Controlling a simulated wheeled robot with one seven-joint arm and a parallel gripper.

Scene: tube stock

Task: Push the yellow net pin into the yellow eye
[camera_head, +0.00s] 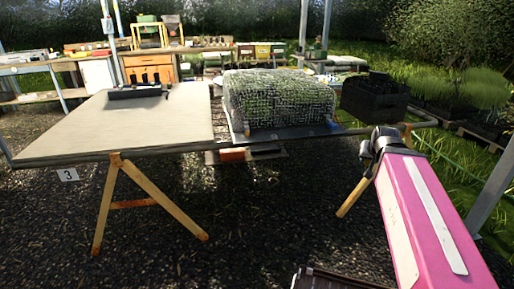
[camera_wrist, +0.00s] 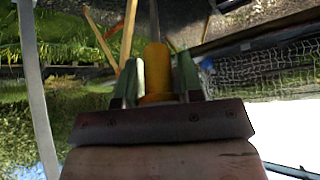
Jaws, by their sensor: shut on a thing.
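In the wrist view, the yellow net pin (camera_wrist: 155,72) is held upright in the picture between the two green fingers of my gripper (camera_wrist: 157,75). Its thin grey shaft (camera_wrist: 154,20) runs away from the fingers to the top edge. In the head view, the dark end of my arm is right of the net-covered block (camera_head: 278,100), and the fingers and pin cannot be made out. No yellow eye is clear in the wrist view.
The net block stands on a dark board (camera_head: 290,133) beside a pale tabletop (camera_head: 120,125) on wooden trestles. A black crate (camera_head: 374,98) stands right of the net. Gravel floor is open in front.

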